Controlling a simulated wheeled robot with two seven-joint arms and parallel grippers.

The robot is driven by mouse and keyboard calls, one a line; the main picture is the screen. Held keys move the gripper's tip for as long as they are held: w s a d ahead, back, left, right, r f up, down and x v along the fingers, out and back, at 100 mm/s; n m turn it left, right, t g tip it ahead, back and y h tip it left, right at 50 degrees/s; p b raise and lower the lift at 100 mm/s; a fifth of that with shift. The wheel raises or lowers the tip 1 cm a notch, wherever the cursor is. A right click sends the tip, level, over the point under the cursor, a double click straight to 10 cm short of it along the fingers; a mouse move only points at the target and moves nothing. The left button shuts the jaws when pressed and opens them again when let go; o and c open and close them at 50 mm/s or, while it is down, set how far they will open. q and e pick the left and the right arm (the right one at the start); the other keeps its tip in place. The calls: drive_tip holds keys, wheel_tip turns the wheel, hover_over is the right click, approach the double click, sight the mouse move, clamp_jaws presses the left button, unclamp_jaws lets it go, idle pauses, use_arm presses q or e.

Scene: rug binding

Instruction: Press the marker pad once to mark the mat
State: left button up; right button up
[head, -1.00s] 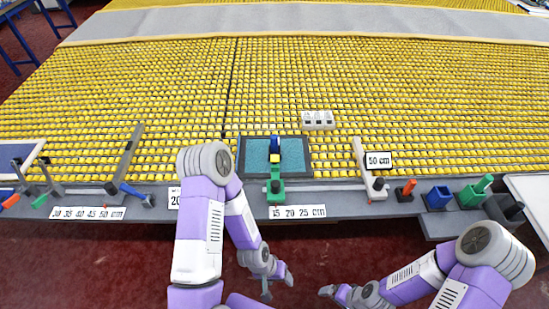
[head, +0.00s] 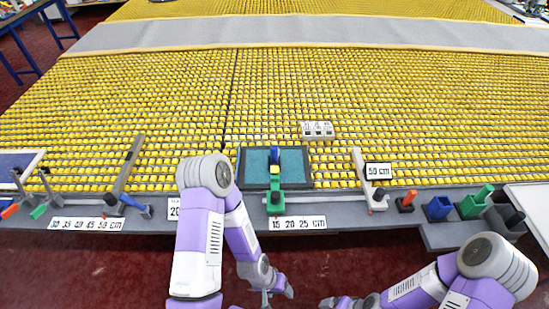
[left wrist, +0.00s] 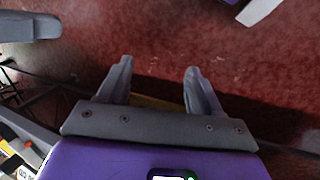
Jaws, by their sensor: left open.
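A teal mat in a dark frame (head: 296,165) lies at the front edge of the yellow-studded surface in the head view. A device with a green base (head: 275,200), a yellow middle and a blue upper part reaches over the mat's middle. I cannot tell which part is the marker pad. My left gripper (head: 278,293) is below and in front of the grey ledge, apart from the device. In the left wrist view its two fingers (left wrist: 158,85) stand apart with nothing between them, over red floor. My right gripper (head: 334,303) is at the bottom edge, too small to read.
The grey ledge (head: 370,220) runs along the front. It carries a 50 cm bar (head: 362,175), a dark bar (head: 129,165), and blue (head: 439,208) and green (head: 472,206) holders at right. A white block (head: 317,131) lies behind the mat. Red floor is open in front.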

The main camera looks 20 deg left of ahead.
use_arm(q)
clamp_jaws()
idle(1.4)
